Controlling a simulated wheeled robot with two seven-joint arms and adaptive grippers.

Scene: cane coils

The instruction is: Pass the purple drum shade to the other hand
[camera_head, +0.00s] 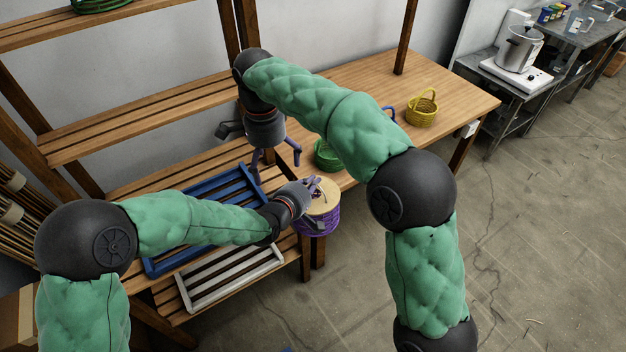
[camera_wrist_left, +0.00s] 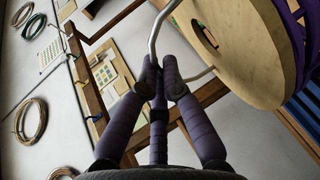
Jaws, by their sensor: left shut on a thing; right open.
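The purple drum shade (camera_head: 318,221) has a pale wooden disc on top and purple sides. It hangs off the near edge of the wooden bench, apart from the floor. My left gripper (camera_head: 313,186) is shut at its top. In the left wrist view, the fingers of my left gripper (camera_wrist_left: 160,75) close on a thin metal wire beside the shade's wooden disc (camera_wrist_left: 245,45). My right gripper (camera_head: 275,157) points down with its purple fingers spread, empty, above the bench behind and left of the shade.
A blue slatted tray (camera_head: 158,266) and a white slatted tray (camera_head: 188,297) lie on the slatted shelving at left. A green basket (camera_head: 326,157) stands close behind the shade. A yellow basket (camera_head: 421,115) stands farther right. The floor at right is clear.

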